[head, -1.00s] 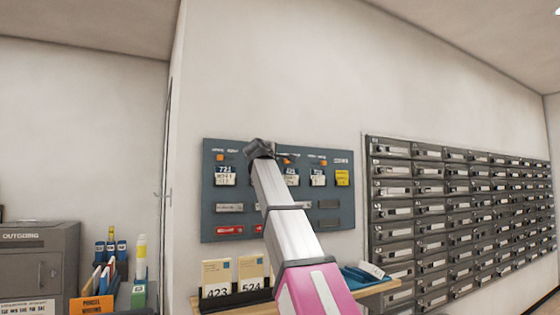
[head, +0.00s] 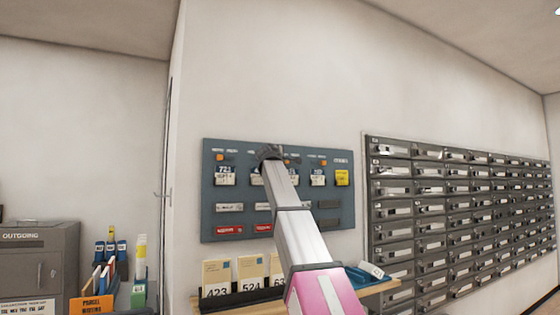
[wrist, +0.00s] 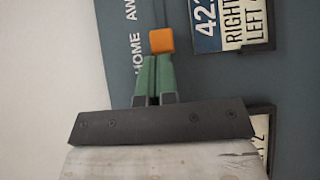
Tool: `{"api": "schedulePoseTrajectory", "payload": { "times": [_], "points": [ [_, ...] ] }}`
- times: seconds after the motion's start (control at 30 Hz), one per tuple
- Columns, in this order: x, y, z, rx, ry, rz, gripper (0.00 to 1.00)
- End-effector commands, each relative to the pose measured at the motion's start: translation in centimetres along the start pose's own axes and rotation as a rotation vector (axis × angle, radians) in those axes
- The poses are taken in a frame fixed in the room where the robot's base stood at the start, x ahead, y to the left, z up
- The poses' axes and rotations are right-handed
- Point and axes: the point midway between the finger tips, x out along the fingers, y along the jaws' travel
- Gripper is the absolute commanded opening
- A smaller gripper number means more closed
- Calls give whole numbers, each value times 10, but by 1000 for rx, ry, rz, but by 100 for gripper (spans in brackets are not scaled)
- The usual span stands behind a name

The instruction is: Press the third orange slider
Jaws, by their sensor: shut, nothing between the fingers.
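The blue-grey panel (head: 235,190) hangs on the wall in the head view, with an orange slider (head: 220,157) at its upper left and another orange slider (head: 323,162) at its upper right. My gripper (head: 270,153) is at the panel's upper middle and hides that part of the slider row. In the wrist view, my gripper's green fingers (wrist: 153,70) are shut and empty. An orange slider (wrist: 162,40) is right at their tips, beside "HOME AW" lettering. I cannot tell whether they touch. A card (wrist: 222,25) beginning "42" is to its right.
Below the panel, a wooden shelf (head: 380,288) holds numbered cards (head: 217,277) and a blue tray (head: 358,279). Grey mailboxes (head: 450,190) fill the right wall. An outgoing box (head: 40,262) and an orange-fronted holder (head: 97,306) stand at left.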

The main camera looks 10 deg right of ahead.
Motion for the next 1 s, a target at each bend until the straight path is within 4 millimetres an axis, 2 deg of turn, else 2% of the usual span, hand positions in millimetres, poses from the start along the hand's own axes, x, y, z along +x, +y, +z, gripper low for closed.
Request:
{"api": "schedulePoseTrajectory", "payload": {
  "times": [0.27,0.6,1.0],
  "points": [
    [4,0,5,0,-1,0,0],
    [39,0,39,0,-1,0,0],
    [42,0,43,-2,-4,0,0]
  ]
}}
